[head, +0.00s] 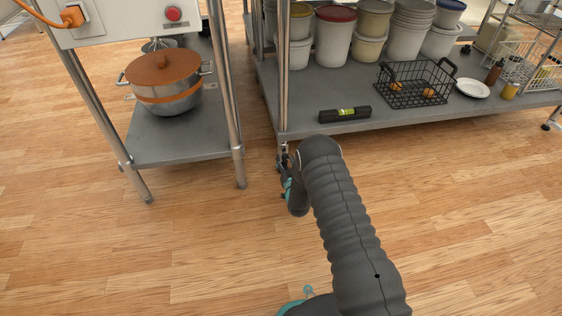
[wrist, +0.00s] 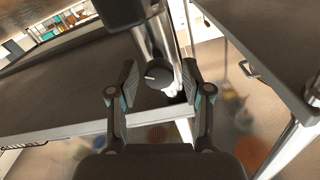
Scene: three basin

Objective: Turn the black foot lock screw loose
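In the wrist view a dark round knob with a white mark (wrist: 157,77), which looks like the black foot lock screw, sits at the shiny metal leg (wrist: 158,38). My gripper (wrist: 160,88) is open, with one finger on each side of the knob in the picture. Gaps show between the knob and both fingers, and I cannot tell how far the fingertips reach along it. In the head view my gripper (head: 286,182) is at the near left leg of the right-hand shelf unit, mostly hidden by my arm. The screw is not visible there.
The right-hand unit's lower shelf (head: 330,88) holds tubs, a black wire basket (head: 417,85) and a spirit level (head: 345,114) near its front edge. To the left, a steel stand (head: 180,140) holds a lidded pot (head: 165,85). A narrow floor gap separates the two.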

